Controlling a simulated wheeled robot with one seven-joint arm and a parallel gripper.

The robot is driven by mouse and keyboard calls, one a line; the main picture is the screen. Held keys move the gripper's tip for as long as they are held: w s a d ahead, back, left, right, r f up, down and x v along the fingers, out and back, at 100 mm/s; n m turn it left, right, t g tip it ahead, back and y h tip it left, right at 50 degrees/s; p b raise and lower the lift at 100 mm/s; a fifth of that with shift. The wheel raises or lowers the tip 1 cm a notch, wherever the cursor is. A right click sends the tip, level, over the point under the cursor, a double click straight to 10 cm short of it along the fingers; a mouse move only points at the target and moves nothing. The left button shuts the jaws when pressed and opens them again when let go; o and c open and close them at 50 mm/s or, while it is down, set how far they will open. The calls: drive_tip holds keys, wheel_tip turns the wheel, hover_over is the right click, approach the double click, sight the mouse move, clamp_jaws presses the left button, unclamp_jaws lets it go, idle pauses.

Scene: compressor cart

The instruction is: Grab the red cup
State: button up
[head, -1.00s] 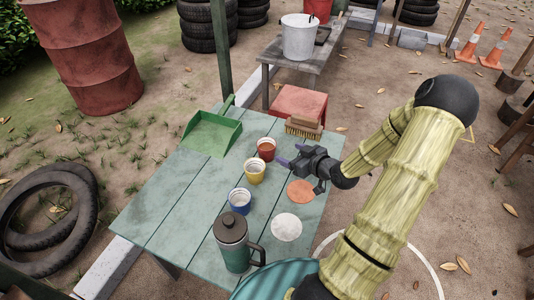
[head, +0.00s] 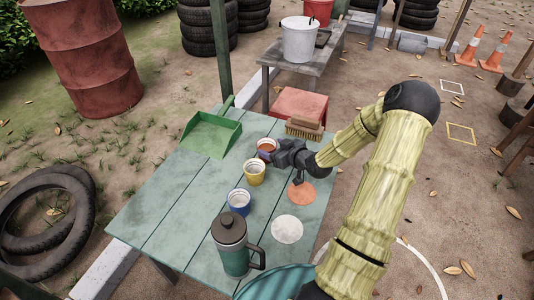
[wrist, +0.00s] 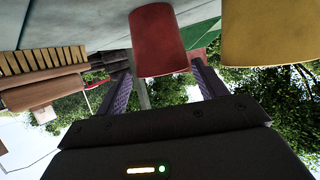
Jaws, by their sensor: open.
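The red cup (head: 267,146) stands upright on the green table, at the far end of a row of cups. My gripper (head: 272,153) is at the cup's right side, low over the table, and partly covers it in the head view. In the wrist view, which is upside down, the red cup (wrist: 157,40) lies between the two spread fingers. The fingers are open, one on each side of it, and I see no grip on it. Whether either finger touches the cup I cannot tell.
A yellow cup (head: 254,172) stands close beside the red one, and a blue cup (head: 239,201) nearer. A green dustpan (head: 210,134), a brush (head: 304,130) and a lidded mug (head: 232,246) are also on the table (head: 165,210). Orange and white discs lie nearby.

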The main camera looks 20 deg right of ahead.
sight(261, 144)
drive_tip(key=b+x, duration=0.1)
drive_tip(key=x, duration=0.3)
drive_tip(key=shift+a+f, duration=0.1)
drive_tip(key=shift+f, duration=0.1)
drive_tip(key=shift+r, duration=0.1)
drive_tip(key=c, duration=0.8)
drive_tip(key=shift+c, duration=0.2)
drive_tip(key=shift+r, duration=0.15)
wheel_tip(261, 144, up, 10)
drive_tip(key=p, duration=0.3)
drive_tip(key=shift+f, duration=0.2)
idle(0.8)
